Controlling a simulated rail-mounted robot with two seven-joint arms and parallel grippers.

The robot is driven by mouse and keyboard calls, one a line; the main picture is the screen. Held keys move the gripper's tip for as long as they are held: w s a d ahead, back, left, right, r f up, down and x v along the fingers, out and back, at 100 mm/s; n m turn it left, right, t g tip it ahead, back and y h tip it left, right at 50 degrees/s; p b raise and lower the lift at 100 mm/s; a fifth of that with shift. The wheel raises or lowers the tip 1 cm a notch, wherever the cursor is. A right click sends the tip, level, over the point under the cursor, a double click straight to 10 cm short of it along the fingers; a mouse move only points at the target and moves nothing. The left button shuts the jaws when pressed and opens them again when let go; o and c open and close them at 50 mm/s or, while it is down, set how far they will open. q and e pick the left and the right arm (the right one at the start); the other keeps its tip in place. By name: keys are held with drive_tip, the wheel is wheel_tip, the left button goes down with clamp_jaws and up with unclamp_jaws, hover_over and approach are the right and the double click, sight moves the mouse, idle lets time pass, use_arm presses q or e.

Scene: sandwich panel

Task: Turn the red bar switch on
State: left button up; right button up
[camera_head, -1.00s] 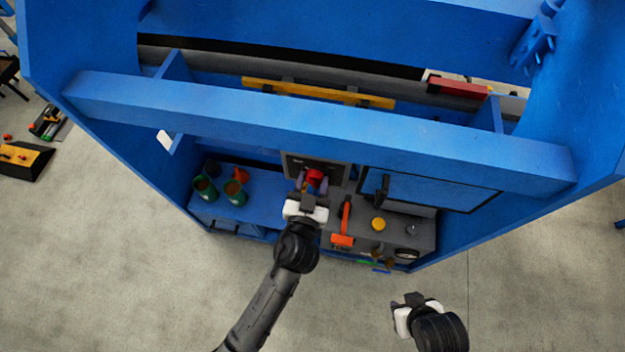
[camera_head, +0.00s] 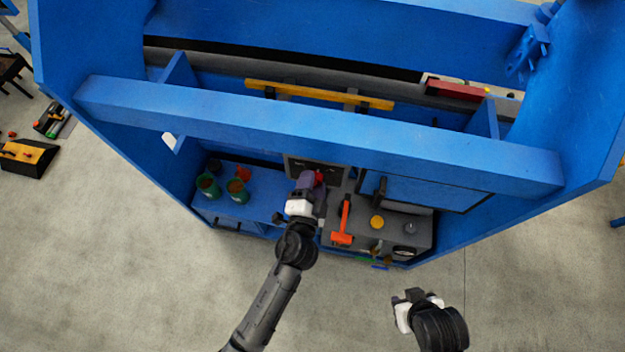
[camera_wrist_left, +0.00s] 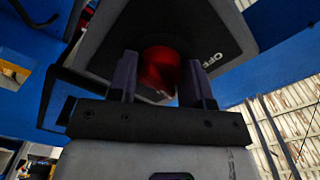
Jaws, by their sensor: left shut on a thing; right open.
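In the head view only a bit of the red switch (camera_head: 319,177) shows beside my left gripper (camera_head: 306,181), which hides the rest. My left gripper (camera_wrist_left: 158,75) is shut on the red switch, with one purple-grey finger on each side of it. Whether the switch is turned cannot be made out. My right gripper (camera_head: 415,298) is open and empty, low and right, away from the panel.
A blue frame beam (camera_head: 310,135) crosses above the work area. Right of my left gripper stand an orange-red hammer-shaped handle (camera_head: 343,225), a yellow button (camera_head: 377,222) and a gauge (camera_head: 404,251). Green cups (camera_head: 208,186) stand on the blue shelf (camera_head: 262,207) at left.

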use_arm(q)
drive_tip(key=m+p, duration=0.1)
drive_tip(key=m, duration=0.4)
drive_tip(key=shift+r, duration=0.1)
drive_tip(key=shift+m, duration=0.5)
drive_tip(key=shift+p, duration=0.3)
drive_tip(key=shift+m, duration=0.3)
drive_tip(key=o, duration=0.9)
